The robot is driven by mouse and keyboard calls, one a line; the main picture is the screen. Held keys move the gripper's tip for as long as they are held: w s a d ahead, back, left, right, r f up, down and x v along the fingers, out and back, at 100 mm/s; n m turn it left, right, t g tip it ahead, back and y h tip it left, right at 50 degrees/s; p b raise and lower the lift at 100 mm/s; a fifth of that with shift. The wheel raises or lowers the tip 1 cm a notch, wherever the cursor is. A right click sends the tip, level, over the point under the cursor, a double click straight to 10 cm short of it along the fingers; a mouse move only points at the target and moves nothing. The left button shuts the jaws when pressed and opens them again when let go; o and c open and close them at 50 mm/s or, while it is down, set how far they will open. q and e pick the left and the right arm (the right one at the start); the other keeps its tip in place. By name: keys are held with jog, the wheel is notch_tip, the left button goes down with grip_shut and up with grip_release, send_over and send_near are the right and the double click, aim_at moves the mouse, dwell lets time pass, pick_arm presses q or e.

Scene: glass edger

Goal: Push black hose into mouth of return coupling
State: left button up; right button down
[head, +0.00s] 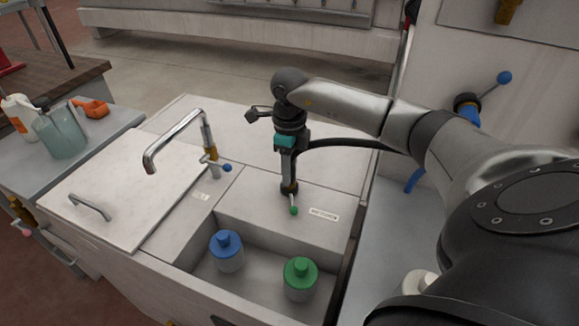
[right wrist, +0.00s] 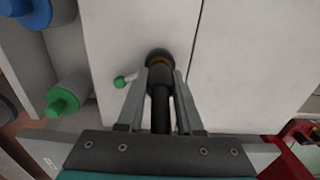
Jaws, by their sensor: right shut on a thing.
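My right gripper (head: 289,177) points down over the deck and is shut on the black hose (head: 345,143), which arcs off to the right behind my arm. In the right wrist view the fingers (right wrist: 161,84) flank the dark hose (right wrist: 160,112). The return coupling (head: 289,188) stands on the deck right below the fingertips, with a green-knobbed lever (head: 294,210). Its brass ring shows in the right wrist view (right wrist: 158,60). The hose end lines up with the coupling and appears to meet it; how deep it sits is hidden. My left gripper is out of view.
A recessed bay in front holds a blue-capped bottle (head: 227,252) and a green-capped bottle (head: 299,280). A curved metal spout (head: 175,137) with a blue-knobbed valve (head: 226,168) stands to the left. A small label (head: 324,215) lies right of the coupling.

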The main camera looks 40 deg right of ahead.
jog(key=shift+f, duration=0.3)
jog(key=shift+c, duration=2.4)
grip_release()
notch_tip(320, 180, up, 15)
jog(key=p, duration=0.2)
jog(key=shift+r, duration=0.15)
